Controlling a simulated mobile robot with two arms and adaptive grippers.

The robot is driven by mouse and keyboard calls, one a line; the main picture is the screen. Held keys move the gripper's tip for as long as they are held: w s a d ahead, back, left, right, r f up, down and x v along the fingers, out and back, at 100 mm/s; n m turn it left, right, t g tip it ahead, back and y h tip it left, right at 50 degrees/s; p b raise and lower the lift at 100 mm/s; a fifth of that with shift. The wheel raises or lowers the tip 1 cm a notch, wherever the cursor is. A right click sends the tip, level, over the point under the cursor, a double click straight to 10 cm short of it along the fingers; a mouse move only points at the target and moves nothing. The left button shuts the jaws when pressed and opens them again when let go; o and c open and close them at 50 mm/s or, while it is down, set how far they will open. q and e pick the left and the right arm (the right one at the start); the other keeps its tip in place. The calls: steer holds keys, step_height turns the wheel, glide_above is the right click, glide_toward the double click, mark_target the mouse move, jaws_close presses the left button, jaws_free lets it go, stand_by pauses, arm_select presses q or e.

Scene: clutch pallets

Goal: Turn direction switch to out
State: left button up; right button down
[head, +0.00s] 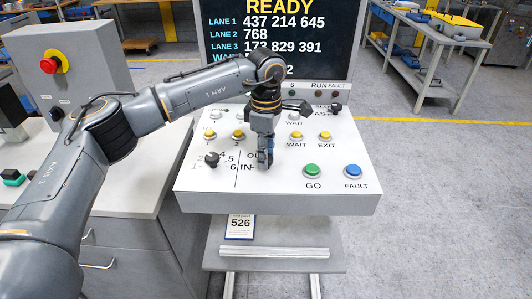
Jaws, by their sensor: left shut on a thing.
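A white sloped control panel (340,203) stands in front of me. My left gripper (265,161) reaches down onto its lower middle, beside the partly covered "OUT" label (252,155) and the "IN" label (246,168). The gripper is shut on the direction switch there. The fingers hide the switch, so I cannot tell which way it points. My right gripper is not in view.
A black rotary knob (212,158) sits left of the gripper. A green GO button (312,170) and a blue FAULT button (353,171) are to the right. Yellow buttons (296,135) lie behind. A display (277,35) reading READY stands at the back.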

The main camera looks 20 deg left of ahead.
arm_select(q)
steer(key=o, duration=1.2)
steer(key=shift+c, duration=0.2)
step_height(320, 180, up, 12)
